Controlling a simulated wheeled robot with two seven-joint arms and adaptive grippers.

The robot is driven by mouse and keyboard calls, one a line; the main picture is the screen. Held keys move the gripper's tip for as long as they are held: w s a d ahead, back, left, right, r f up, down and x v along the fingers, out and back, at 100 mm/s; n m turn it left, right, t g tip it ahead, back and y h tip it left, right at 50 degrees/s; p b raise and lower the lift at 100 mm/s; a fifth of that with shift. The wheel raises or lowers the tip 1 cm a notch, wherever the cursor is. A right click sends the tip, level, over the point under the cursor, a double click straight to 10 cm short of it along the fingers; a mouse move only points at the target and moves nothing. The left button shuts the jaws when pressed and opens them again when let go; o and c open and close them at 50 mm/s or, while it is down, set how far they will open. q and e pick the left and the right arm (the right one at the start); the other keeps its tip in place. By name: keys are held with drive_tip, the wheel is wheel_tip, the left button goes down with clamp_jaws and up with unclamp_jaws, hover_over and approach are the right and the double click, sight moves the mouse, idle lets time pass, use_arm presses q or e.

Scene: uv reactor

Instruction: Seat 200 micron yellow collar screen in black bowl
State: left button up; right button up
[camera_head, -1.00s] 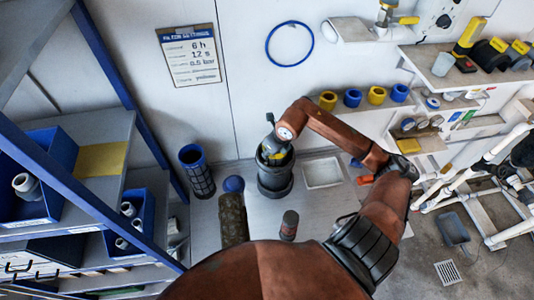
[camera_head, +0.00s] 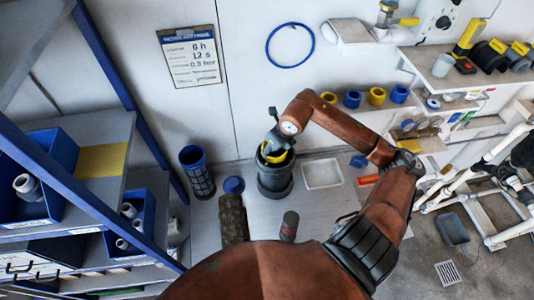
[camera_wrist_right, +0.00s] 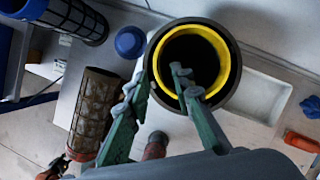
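The black bowl (camera_head: 275,181) stands upright on the bench below the wall; in the right wrist view (camera_wrist_right: 234,84) I look down into it. The yellow collar (camera_wrist_right: 229,62) lies inside the bowl's rim as a ring around a dark opening, and part of it shows in the head view (camera_head: 277,157). Its mesh is hidden in the bowl. My right gripper (camera_wrist_right: 161,79) has its green fingers apart, one over the opening and one beside the bowl's left edge. In the head view it hangs above the bowl (camera_head: 273,139). I cannot tell whether the fingers touch the collar. My left gripper is out of view.
A blue-collared mesh screen (camera_head: 197,172) stands left of the bowl. A blue cap (camera_head: 233,185), a brown mesh cylinder (camera_head: 233,218) and a small bottle (camera_head: 289,225) are nearby. A white tray (camera_head: 322,173) lies right of the bowl. A blue-framed shelf (camera_head: 75,212) bounds the left.

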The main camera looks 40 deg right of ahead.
drive_tip(key=b+v, duration=0.1)
drive_tip(key=v, duration=0.7)
drive_tip(key=shift+s+r, duration=0.15)
drive_tip(key=shift+r, duration=0.2)
